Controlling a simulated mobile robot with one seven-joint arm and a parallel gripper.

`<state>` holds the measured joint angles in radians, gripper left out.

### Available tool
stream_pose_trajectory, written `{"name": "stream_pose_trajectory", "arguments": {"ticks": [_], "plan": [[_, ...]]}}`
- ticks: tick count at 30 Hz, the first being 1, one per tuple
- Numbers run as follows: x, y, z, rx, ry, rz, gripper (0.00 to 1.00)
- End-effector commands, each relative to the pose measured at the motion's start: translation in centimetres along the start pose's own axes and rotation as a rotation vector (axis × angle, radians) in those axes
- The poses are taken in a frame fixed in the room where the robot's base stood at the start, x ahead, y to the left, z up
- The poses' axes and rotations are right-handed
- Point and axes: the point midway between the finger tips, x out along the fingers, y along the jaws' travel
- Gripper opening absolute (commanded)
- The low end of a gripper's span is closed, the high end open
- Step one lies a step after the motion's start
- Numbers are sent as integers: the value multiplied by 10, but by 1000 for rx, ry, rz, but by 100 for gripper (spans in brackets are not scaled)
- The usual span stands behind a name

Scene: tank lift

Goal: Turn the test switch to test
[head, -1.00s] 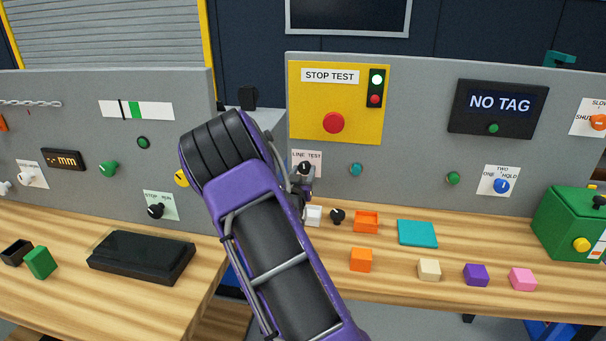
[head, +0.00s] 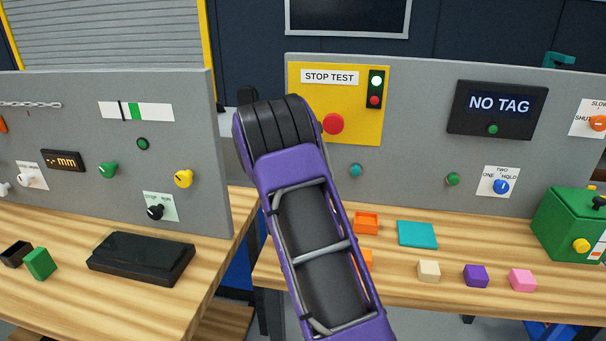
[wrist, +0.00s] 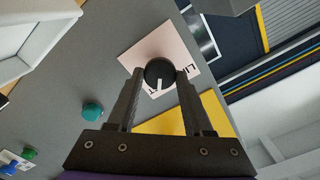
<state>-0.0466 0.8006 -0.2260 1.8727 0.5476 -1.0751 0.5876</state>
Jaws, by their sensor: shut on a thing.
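The test switch is a round black knob (wrist: 160,73) with a white pointer mark, on a pale label in the wrist view. The two fingers of my gripper (wrist: 160,76) are on either side of the knob and shut on it. The white mark points down in that picture, toward the label's lettered edge, close to a letter T. The letters LI show on the other side; my fingers and the knob hide the rest. In the head view my purple arm hides the switch, its label and my gripper.
The yellow STOP TEST panel (head: 350,75) with its red button (head: 333,124) is just above and right of my arm. A teal button (head: 355,170) is on the grey wall to the right. An orange tray (head: 366,222) and several coloured blocks lie on the bench below.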

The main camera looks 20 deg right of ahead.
Motion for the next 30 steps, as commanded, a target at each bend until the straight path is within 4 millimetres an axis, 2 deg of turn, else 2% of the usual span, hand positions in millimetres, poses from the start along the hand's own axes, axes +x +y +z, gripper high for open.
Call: {"name": "stream_pose_trajectory", "arguments": {"ticks": [19, 20, 24, 30], "plan": [[-1, 1, 2, 51, -4, 2, 0], [-1, 1, 2, 51, -4, 2, 55], [0, 1, 1, 51, -3, 1, 80], [0, 0, 1, 50, -1, 0, 81]]}}
